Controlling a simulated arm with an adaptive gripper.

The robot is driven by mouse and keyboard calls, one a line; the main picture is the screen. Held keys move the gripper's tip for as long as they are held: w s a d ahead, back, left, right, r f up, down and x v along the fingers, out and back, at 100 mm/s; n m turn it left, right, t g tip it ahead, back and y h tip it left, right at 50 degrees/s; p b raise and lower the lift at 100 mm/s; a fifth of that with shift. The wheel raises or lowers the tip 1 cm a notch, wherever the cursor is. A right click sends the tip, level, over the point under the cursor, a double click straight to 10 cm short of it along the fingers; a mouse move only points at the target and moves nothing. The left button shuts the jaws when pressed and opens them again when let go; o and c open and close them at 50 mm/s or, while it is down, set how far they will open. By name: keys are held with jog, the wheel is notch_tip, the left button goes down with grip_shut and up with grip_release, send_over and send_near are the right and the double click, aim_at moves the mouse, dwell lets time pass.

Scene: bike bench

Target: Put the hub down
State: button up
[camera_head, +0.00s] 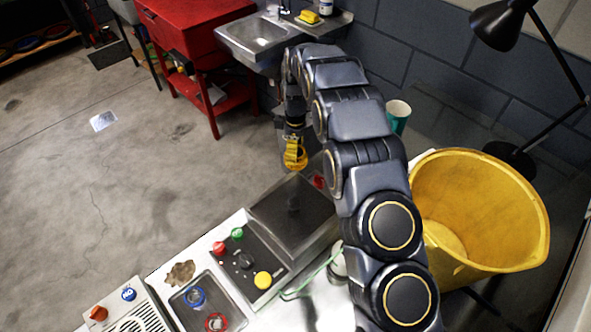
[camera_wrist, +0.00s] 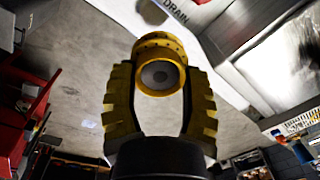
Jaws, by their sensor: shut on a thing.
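The hub (camera_wrist: 161,50) is a yellow cylinder with a holed flange and a dark grey centre. In the wrist view it sits between the two ridged yellow fingers of my gripper (camera_wrist: 160,82), which is shut on it. In the head view my gripper (camera_head: 295,158) hangs near the far end of the bench, beyond a grey, tray-like basin (camera_head: 262,215). The hub cannot be told clearly from the yellow fingers there. In the wrist view the hub is held in the air, with floor behind it and a white surface marked "DRAIN" (camera_wrist: 178,8) above it.
A panel (camera_head: 226,262) with coloured knobs and a metal tray (camera_head: 181,303) with blue and red rings are at the near left. A large yellow bucket (camera_head: 520,215), a teal cup (camera_head: 398,122) and a black lamp (camera_head: 497,25) stand right. A red cabinet (camera_head: 190,25) and sink (camera_head: 240,45) are behind.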

aim_at(295, 168)
notch_tip(295, 168, down, 7)
jog(key=shift+r, duration=0.2)
jog(key=shift+f, duration=0.15)
jog(key=o, duration=0.7)
jog(key=shift+o, duration=0.2)
